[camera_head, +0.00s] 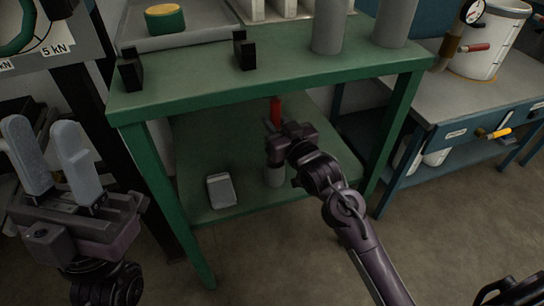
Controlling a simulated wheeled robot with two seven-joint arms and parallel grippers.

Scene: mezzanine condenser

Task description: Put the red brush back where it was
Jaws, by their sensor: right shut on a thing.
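The red brush (276,108) is a small upright red shape under the green table's top, above its lower shelf (205,150). My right gripper (274,124) reaches in under the tabletop and is shut on the brush. The gripper and wrist hide the brush's lower part. My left gripper (43,133) is raised at the left, outside the table, with its two grey fingers apart and nothing between them.
The green tabletop (285,68) overhangs my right gripper. Two black blocks (131,70) (244,51) and grey cylinders (329,28) stand on top. A blue bench (440,100) is at right.

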